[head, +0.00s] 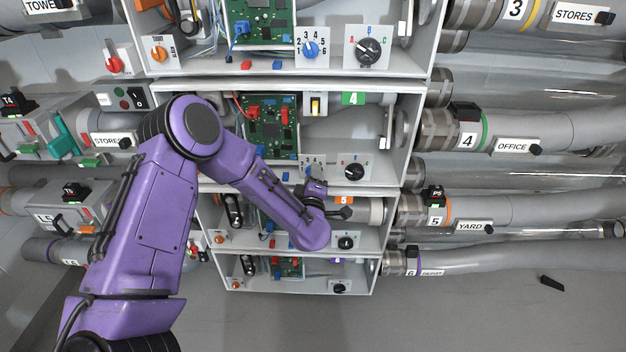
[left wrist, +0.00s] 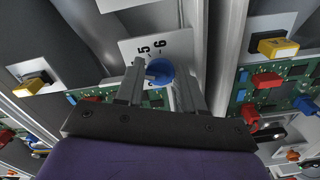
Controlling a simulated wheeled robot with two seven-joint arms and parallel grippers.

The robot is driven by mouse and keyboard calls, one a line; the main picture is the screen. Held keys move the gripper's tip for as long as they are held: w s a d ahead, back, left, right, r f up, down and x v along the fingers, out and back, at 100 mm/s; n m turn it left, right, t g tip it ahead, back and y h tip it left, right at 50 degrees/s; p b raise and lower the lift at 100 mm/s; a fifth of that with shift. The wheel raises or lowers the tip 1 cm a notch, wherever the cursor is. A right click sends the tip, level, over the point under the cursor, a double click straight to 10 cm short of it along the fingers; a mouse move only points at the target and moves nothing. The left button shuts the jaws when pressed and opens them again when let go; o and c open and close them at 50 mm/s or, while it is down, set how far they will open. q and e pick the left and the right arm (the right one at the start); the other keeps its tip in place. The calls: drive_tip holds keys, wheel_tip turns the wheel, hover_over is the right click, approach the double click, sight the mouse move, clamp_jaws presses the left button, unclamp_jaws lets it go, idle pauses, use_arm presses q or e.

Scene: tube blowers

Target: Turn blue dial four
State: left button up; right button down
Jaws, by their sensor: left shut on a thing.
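In the head view the left gripper (head: 314,188) is at the plate (head: 313,163) in the compartment with the green 4 label (head: 353,98). There the gripper hides the dial, so its setting cannot be read. My right gripper is not in view.
A black dial (head: 354,172) sits just right in the same compartment. A circuit board (head: 272,125) and a yellow-topped switch (head: 316,105) are above. Another blue dial (head: 311,49) is in the compartment above. Grey tubes (head: 560,130) run off right; the floor below is mostly clear.

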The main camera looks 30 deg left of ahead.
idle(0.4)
use_arm(q)
drive_tip(key=o, duration=1)
drive_tip(key=shift+w, duration=0.1)
drive_tip(key=shift+o, duration=0.2)
drive_tip(key=b+v, duration=0.2)
drive_tip(key=v, duration=0.8)
drive_tip(key=shift+s, duration=0.25)
drive_tip(key=shift+d, duration=0.15)
